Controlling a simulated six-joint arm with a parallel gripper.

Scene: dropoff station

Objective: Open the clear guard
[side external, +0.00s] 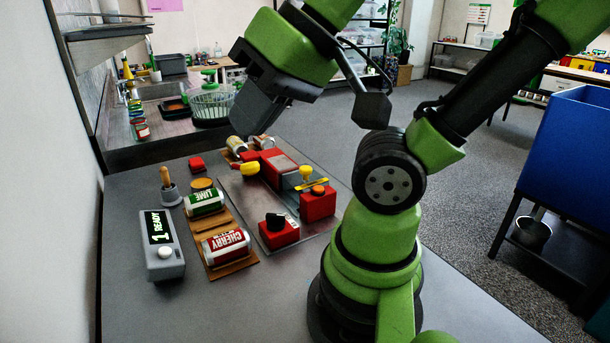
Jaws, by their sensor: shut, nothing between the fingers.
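My gripper (240,118) hangs at the upper middle, dark grey and pointing down to the left. Its fingers look shut and hold nothing. It is above the far part of the table, apart from the red devices. A red block with a greyish, see-through-looking top (279,163) stands below and right of it on a metal plate (243,198); I cannot tell whether this top is the clear guard. A yellow handle (306,173) and an orange button (318,190) are on or beside the red box (318,207) nearby.
A red box with a black knob (279,233) sits nearer. Left are a lime can (204,202), a cherry can (226,244), a display box reading "1 READY" (164,257) and a wooden-handled tool (168,189). My arm's base is at right. The near-left table is clear.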

